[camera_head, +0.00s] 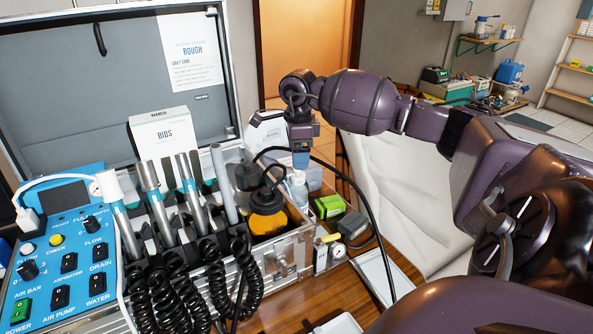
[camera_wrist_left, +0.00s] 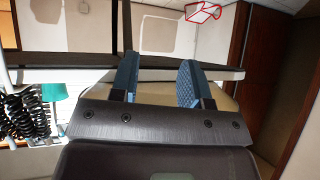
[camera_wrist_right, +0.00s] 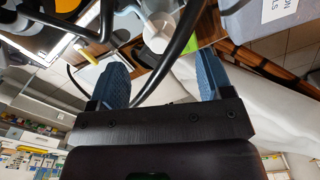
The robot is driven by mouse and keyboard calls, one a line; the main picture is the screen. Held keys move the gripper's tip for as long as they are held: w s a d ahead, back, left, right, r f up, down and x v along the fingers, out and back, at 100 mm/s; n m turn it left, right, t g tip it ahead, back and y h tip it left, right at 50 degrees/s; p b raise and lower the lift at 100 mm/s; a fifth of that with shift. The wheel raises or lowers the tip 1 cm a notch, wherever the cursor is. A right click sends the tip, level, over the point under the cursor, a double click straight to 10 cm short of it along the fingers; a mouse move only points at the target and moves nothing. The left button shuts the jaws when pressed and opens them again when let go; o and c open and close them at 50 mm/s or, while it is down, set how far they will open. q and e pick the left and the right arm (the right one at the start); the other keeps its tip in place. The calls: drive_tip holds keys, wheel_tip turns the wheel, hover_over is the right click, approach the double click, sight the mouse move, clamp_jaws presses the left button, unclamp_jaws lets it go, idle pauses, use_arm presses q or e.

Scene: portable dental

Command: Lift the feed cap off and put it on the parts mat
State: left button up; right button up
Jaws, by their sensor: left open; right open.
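My right gripper (camera_head: 301,160) points down at the right end of the open case, just above a white bottle (camera_head: 299,190). In the right wrist view its blue fingers (camera_wrist_right: 160,80) are apart, with a black hose (camera_wrist_right: 168,60) crossing the view between them and a pale bottle-like part beyond (camera_wrist_right: 158,28). A black cap-like piece (camera_head: 266,199) sits on an orange container left of the gripper; I cannot tell for sure which part is the feed cap. A pale flat tray or mat (camera_head: 372,272) lies on the wooden table. My left gripper (camera_wrist_left: 160,85) is open and empty, away from the case.
The black hose (camera_head: 362,180) arcs around the right gripper and down to the table. Handpieces (camera_head: 185,190) with coiled cords stand left of it. A green box (camera_head: 328,207) and a dark box (camera_head: 352,226) sit beside the case. A BIBS box (camera_head: 160,135) stands behind.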

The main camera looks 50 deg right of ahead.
sight(297, 172)
drive_tip(key=shift+w+a+f+b, duration=0.1)
drive_tip(key=shift+f+b, duration=0.2)
drive_tip(key=shift+f, duration=2.65)
drive_tip(key=shift+r, duration=0.1)
drive_tip(key=shift+c, duration=0.5)
drive_tip(key=c, duration=0.9)
